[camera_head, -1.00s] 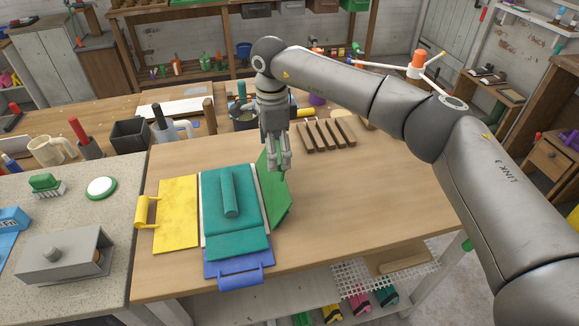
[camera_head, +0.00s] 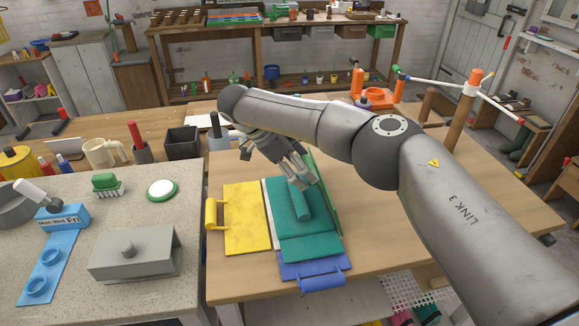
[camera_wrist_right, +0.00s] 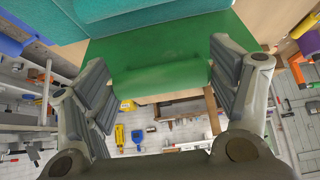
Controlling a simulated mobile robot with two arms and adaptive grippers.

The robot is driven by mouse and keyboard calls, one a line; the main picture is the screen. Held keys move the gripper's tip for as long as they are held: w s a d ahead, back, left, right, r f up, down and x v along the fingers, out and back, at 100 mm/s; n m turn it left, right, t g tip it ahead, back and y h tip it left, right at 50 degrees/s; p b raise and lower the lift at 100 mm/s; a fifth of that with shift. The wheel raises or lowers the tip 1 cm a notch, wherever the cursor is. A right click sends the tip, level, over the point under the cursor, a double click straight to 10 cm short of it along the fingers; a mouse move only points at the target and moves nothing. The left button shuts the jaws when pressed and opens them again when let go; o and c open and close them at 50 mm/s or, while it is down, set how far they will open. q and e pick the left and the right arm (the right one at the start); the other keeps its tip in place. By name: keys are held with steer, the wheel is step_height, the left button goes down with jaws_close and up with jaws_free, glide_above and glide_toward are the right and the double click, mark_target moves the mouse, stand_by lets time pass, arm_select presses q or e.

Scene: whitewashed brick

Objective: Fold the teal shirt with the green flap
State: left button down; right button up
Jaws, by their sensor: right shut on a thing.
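The teal shirt (camera_head: 308,245) lies on a folding board on the wooden table, with a teal roll (camera_head: 297,205) on top of it. The green flap (camera_head: 331,205) stands raised along the shirt's right side, seen nearly edge-on. My right gripper (camera_head: 300,184) is at this flap, above the upper part of the shirt. In the right wrist view the green flap (camera_wrist_right: 150,45) runs between the two fingers, its thick edge held by the right gripper (camera_wrist_right: 162,78). The shirt (camera_wrist_right: 122,15) shows beyond it. The yellow flap (camera_head: 246,220) and blue flap (camera_head: 311,270) lie flat. My left gripper is out of view.
A mug (camera_head: 104,153) and dark box (camera_head: 183,142) stand behind. The table right of the board has free room.

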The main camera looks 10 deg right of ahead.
steer(key=shift+s+f, duration=0.15)
steer(key=shift+f, duration=0.35)
steer(key=o, duration=1.2)
steer(key=shift+d, duration=0.15)
steer(key=shift+o, duration=1.1)
steer(key=shift+d, duration=0.4)
steer(key=shift+a, duration=0.1)
steer(key=shift+a+r, duration=0.25)
steer(key=shift+r, duration=0.05)
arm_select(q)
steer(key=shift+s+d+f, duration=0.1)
arm_select(e)
steer(key=v, duration=0.6)
steer(key=shift+a+r, duration=0.2)
